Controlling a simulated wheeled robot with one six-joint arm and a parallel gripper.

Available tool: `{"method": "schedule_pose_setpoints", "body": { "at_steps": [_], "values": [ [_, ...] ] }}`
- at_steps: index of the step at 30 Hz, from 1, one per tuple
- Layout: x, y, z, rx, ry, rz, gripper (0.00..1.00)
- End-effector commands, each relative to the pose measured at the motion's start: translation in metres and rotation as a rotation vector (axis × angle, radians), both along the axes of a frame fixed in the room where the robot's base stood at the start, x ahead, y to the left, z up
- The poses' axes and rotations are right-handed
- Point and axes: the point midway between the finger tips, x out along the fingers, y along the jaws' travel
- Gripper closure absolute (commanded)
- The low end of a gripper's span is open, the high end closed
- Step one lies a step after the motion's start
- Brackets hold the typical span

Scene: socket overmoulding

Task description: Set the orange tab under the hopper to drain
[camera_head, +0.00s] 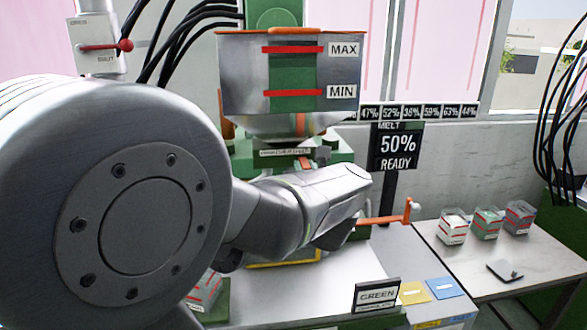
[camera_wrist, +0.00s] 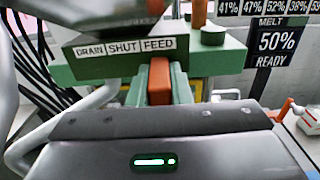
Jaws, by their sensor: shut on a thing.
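The hopper (camera_head: 235,75) is a grey bin with a green window and red MAX and MIN lines. Under it, the wrist view shows a plate marked DRAIN (camera_wrist: 90,49), SHUT (camera_wrist: 124,46) and FEED (camera_wrist: 157,43). The orange tab (camera_wrist: 160,74) stands just below the FEED mark. My gripper (camera_wrist: 160,88) is shut on the tab, with one finger on each side of it. In the head view, my gripper (camera_head: 312,163) is mostly hidden behind my wrist, at the small label plate (camera_head: 284,152) under the hopper.
A screen (camera_head: 397,147) reads MELT 50% READY. An orange crank (camera_head: 385,218) sticks out to the right of my wrist. A side table (camera_head: 455,262) holds several small bins. A GREEN sign (camera_head: 377,294) stands in front. Black cables hang at the upper left.

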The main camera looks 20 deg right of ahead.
Motion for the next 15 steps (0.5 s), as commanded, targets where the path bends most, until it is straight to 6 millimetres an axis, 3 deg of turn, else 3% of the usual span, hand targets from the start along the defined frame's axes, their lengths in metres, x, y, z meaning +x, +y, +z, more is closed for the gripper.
{"method": "schedule_pose_setpoints", "body": {
  "at_steps": [15],
  "values": [
    [0.018, 0.073, -0.001, -0.001, -0.002, 0.004, 1.0]
  ]
}}
